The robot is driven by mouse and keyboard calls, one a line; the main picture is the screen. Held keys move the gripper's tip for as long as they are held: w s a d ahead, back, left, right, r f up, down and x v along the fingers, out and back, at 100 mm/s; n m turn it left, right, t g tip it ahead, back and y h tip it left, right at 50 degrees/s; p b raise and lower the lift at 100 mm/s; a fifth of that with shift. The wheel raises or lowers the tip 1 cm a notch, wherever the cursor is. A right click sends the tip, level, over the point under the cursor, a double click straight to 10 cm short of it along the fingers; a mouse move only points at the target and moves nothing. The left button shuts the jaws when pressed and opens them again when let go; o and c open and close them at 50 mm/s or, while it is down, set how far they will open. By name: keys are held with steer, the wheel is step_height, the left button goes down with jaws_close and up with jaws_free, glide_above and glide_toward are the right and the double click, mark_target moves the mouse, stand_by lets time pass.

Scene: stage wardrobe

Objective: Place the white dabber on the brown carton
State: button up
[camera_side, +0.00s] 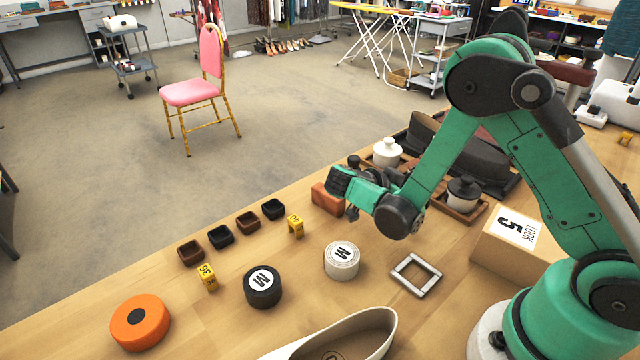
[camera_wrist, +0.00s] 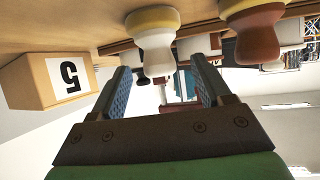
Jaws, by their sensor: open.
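The wrist view is upside down, with the tabletop along its upper edge. The white dabber (camera_wrist: 156,48) has a yellow base and a narrow neck, and stands upright on the table. It lines up with the gap between the fingers of my gripper (camera_wrist: 158,72); I cannot tell how far beyond them it is. The gripper is open and empty. In the side view my gripper (camera_side: 345,200) is over the table's far edge, and I cannot make out the dabber there. The brown carton (camera_side: 490,245), labelled 5, sits at right; a box labelled 5 (camera_wrist: 25,84) also shows in the wrist view.
A brown dabber (camera_wrist: 254,38) stands close beside the white one.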

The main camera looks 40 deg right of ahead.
jaws_close()
